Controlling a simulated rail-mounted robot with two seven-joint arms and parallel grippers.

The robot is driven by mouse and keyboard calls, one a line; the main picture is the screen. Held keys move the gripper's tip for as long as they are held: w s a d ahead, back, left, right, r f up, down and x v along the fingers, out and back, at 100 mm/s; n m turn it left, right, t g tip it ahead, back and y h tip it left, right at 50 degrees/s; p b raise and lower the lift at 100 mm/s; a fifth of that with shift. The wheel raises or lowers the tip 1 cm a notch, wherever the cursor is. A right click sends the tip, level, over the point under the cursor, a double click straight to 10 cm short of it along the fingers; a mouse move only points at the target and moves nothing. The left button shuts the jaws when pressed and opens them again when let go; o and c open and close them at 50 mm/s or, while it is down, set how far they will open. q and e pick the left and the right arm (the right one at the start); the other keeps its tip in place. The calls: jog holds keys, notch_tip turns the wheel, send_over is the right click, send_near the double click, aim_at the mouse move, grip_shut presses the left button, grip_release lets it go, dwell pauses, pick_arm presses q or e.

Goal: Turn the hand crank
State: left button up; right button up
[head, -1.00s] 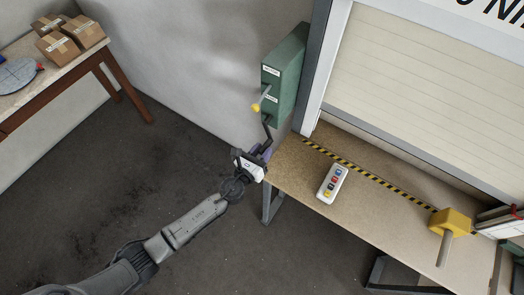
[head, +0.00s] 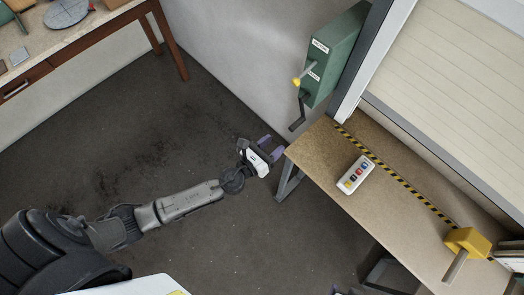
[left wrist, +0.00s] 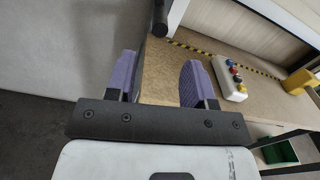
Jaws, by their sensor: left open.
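The hand crank (head: 298,113) is a dark arm and grip hanging below a green wall box (head: 335,55). A lever with a yellow knob (head: 297,82) sticks out of the box just above it. My left gripper (head: 272,148) is open and empty, with purple finger pads, below and left of the crank and apart from it in the head view. In the left wrist view, the dark crank grip (left wrist: 160,18) shows at the top edge, beyond the spread fingers (left wrist: 158,78).
A workbench (head: 320,165) stands right of my left gripper, its corner close to the fingers. It carries a button box (head: 356,174) and a yellow block with a rod (head: 467,242). A roller shutter (head: 450,90) stands behind. Another table (head: 75,40) is at upper left.

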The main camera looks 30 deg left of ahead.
pick_arm(q)
jog(key=shift+b+v, duration=0.35)
jog(key=shift+v, duration=2)
